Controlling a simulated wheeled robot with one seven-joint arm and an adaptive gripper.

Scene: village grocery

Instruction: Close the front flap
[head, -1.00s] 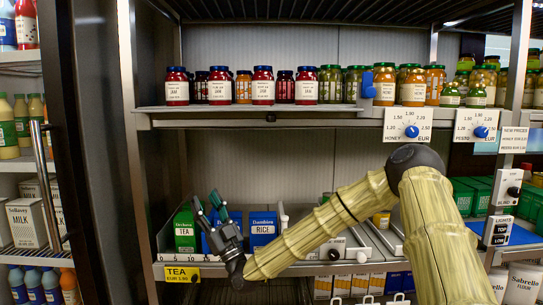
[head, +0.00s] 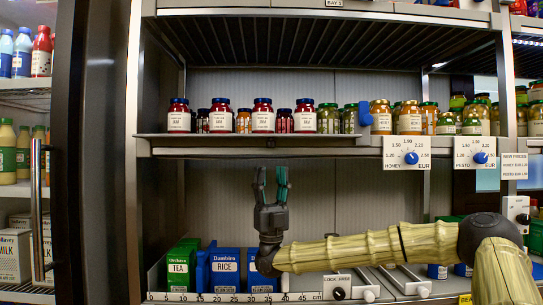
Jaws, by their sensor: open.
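A long thin grey panel, which I take for the front flap (head: 215,137), lies nearly flat, edge-on, along the front of the upper jar shelf. A small dark knob (head: 270,142) shows at its middle edge. A blue tab (head: 365,114) stands upright at its right end. My gripper (head: 271,176) is below the panel and apart from it in the picture. Its two fingers point straight up, spread open and empty. How far the gripper is in front of the shelf is hard to tell.
Tea (head: 180,265) and rice (head: 224,268) boxes stand low behind a ruler strip. A dark upright (head: 155,100) bounds the bay at left.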

